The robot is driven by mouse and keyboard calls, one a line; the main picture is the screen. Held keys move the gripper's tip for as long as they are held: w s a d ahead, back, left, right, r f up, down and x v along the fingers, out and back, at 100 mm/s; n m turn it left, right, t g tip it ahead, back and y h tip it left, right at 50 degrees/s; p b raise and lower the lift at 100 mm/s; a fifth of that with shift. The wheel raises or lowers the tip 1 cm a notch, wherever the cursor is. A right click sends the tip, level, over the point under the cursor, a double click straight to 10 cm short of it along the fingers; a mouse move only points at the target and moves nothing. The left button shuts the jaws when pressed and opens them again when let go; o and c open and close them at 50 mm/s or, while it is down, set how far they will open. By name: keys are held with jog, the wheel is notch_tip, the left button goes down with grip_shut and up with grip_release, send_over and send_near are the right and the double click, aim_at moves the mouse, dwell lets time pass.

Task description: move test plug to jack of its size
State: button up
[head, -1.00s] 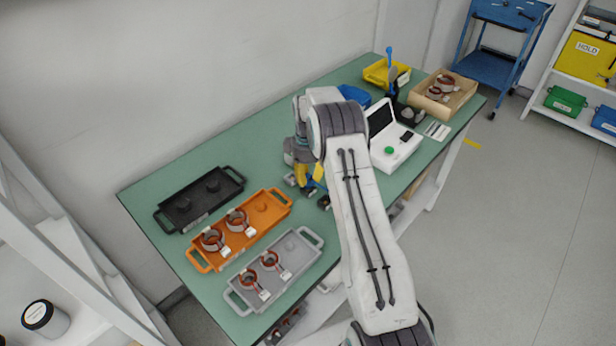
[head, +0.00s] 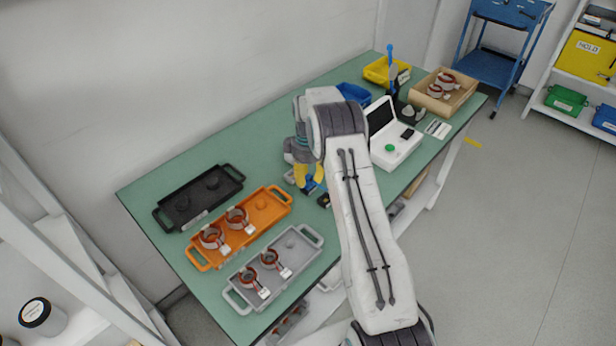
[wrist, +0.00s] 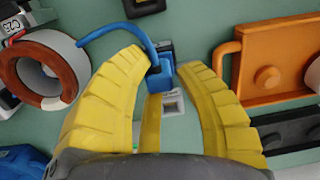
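My gripper (wrist: 165,70) has its yellow fingers closed around a small blue plug (wrist: 158,78) with a curved blue cable (wrist: 112,32) running to the left. A dark jack block (wrist: 165,50) is right beside the plug; I cannot tell whether the plug sits in it. A pale, square-holed jack (wrist: 172,103) lies on the table just below the plug in the wrist view. Another dark block (wrist: 145,6) is at that view's top edge. In the head view my gripper (head: 309,184) is low over the green table, with a dark block (head: 324,201) to its right.
A stator ring (wrist: 45,70) is close left of my fingers in the wrist view. The orange tray (head: 205,263) and grey tray (head: 315,236), each with stators, and the black tray (head: 162,221) lie left. The white tester (head: 405,147) stands right. Bare table lies behind my gripper.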

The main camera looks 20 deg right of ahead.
jog(key=o, duration=0.3)
jog(key=r, duration=1.2)
jog(key=shift+w, duration=0.25)
dwell(0.7)
